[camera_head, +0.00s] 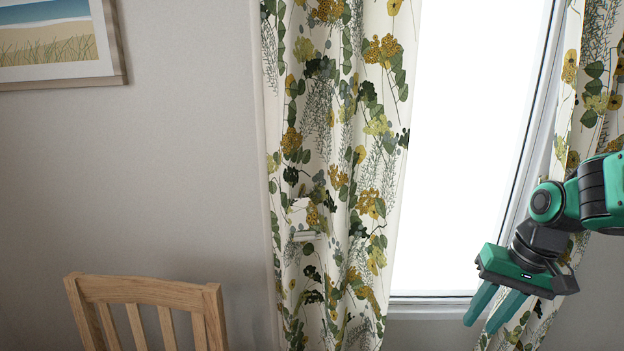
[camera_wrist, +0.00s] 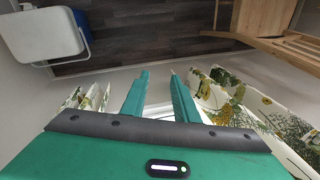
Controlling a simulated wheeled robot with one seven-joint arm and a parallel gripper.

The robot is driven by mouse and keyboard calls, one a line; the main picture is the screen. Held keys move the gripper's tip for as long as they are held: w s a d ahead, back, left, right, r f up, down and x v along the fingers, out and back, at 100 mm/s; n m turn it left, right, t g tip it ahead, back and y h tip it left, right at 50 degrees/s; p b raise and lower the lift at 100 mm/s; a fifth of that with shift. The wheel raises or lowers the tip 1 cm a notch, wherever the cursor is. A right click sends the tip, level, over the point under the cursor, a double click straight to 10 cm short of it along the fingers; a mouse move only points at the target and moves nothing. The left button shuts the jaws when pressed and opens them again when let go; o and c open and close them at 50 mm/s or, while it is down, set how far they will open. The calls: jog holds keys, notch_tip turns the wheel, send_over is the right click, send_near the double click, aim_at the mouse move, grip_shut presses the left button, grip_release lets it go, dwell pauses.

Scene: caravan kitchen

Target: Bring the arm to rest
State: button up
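My gripper (camera_head: 494,309) is at the right of the head view, in front of the window and the right-hand curtain. Its two green fingers point down and stand apart. In the wrist view my gripper (camera_wrist: 158,82) shows both fingers with a gap between them. Nothing is held between them. My arm comes in from the right edge of the head view.
A wooden chair (camera_head: 150,292) stands at the lower left; the chair (camera_wrist: 262,20) also shows in the wrist view. Floral curtains (camera_head: 345,150) flank a bright window (camera_head: 465,150). A white and blue box (camera_wrist: 42,35) stands on the dark floor (camera_wrist: 150,30). A framed picture (camera_head: 60,75) hangs at left.

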jog(key=s+d+m, duration=0.1)
jog(key=s+d, duration=0.1)
jog(key=s, duration=0.3)
jog(key=s+d+r+m+h, duration=0.1)
jog(key=s+d, duration=0.2)
jog(key=s, duration=0.3)
jog(key=s+d+m+g, duration=0.1)
jog(key=s+d, duration=0.1)
jog(key=s, duration=0.3)
jog(key=shift+s+d+r+h, duration=0.25)
jog(key=shift+d+h, duration=0.15)
jog(key=shift+w+f, duration=0.25)
jog(key=shift+w, duration=0.4)
